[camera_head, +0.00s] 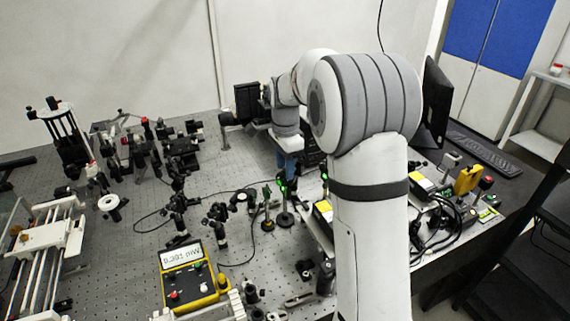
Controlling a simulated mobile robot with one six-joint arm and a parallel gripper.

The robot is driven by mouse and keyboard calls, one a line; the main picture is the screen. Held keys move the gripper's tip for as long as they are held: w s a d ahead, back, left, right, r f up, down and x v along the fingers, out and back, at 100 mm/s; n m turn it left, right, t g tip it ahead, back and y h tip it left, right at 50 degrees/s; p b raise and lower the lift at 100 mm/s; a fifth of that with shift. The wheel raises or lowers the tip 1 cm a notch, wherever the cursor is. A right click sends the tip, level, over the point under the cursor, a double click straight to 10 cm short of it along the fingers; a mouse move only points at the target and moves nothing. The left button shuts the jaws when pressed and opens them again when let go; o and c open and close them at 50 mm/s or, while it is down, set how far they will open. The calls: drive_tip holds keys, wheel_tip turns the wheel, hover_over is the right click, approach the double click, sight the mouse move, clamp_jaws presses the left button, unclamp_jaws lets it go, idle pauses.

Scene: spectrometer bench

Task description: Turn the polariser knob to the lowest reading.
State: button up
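A yellow meter (190,279) stands at the front of the bench with its display tilted up. The display (182,254) reads about 0.391 mW, though the digits are small. My gripper (286,178) points down at the middle of the bench, beyond my white arm. Its fingers are dark and small against dark parts, so I cannot tell whether they are open or shut. Small post-mounted optics (267,207) with green spots stand just below and beside it. I cannot make out which of them carries the polariser knob, or whether my gripper touches it.
A rail assembly (45,240) fills the left front. A monitor (434,100) and a keyboard (484,148) are at the right. Cables and a yellow box (468,179) crowd the right bench.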

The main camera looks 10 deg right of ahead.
clamp_jaws()
drive_tip(key=shift+a, duration=0.1)
idle(0.4)
drive_tip(key=shift+n, duration=0.4)
drive_tip(key=n, duration=0.5)
drive_tip(key=shift+f+n+b, duration=0.1)
drive_tip(key=shift+n+b, duration=0.2)
drive_tip(key=n, duration=0.6)
drive_tip(key=shift+n, duration=0.4)
